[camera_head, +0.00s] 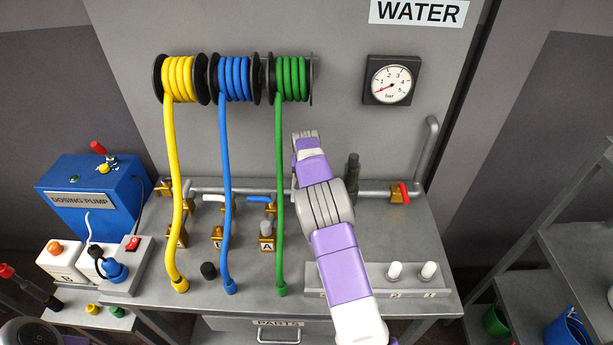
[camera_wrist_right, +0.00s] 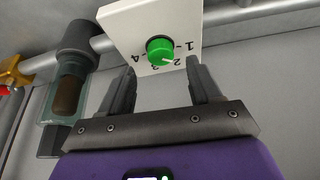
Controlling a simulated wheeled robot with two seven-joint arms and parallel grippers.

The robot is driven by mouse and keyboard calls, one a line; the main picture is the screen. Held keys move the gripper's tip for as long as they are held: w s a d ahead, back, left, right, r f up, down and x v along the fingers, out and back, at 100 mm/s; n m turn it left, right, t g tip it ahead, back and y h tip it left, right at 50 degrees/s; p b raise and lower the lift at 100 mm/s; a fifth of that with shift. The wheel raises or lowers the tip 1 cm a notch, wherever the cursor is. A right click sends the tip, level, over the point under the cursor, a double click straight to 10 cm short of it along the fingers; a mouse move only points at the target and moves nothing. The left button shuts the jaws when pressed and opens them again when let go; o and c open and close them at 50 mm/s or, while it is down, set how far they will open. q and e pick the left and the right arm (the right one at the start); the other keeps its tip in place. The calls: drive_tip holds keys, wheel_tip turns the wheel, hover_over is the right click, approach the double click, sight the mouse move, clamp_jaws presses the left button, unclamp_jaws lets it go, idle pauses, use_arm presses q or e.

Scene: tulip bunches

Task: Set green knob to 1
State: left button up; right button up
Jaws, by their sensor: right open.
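The green knob (camera_wrist_right: 160,48) sits on a white panel (camera_wrist_right: 130,22) with the numbers 1 to 4 in the right wrist view. A white pointer mark on the knob's lower edge faces near the 2. My right gripper (camera_wrist_right: 160,66) is open and empty, its two fingers apart below and either side of the knob, with no contact that I can make out. In the head view my right gripper (camera_head: 305,138) reaches up over the table to the back, and the knob is hidden behind it. My left gripper is not in view.
Yellow (camera_head: 170,180), blue (camera_head: 226,190) and green (camera_head: 280,190) hoses hang just left of my right arm. A pipe (camera_head: 375,191) with a red-handled valve (camera_head: 400,193) runs along the back. A dark-topped cylinder (camera_wrist_right: 75,65) stands left of the white panel.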

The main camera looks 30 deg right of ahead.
drive_tip(key=x, duration=0.4)
drive_tip(key=c, duration=1)
drive_tip(key=shift+d+n+y+b, duration=0.1)
drive_tip(key=shift+n+y+b, duration=0.35)
drive_tip(key=shift+n, duration=0.75)
drive_tip(key=shift+c, duration=0.2)
drive_tip(key=shift+n+t+y, duration=0.3)
drive_tip(key=shift+n+y, duration=0.05)
drive_tip(key=shift+n, duration=0.75)
drive_tip(key=o, duration=1)
drive_tip(key=shift+o, duration=0.2)
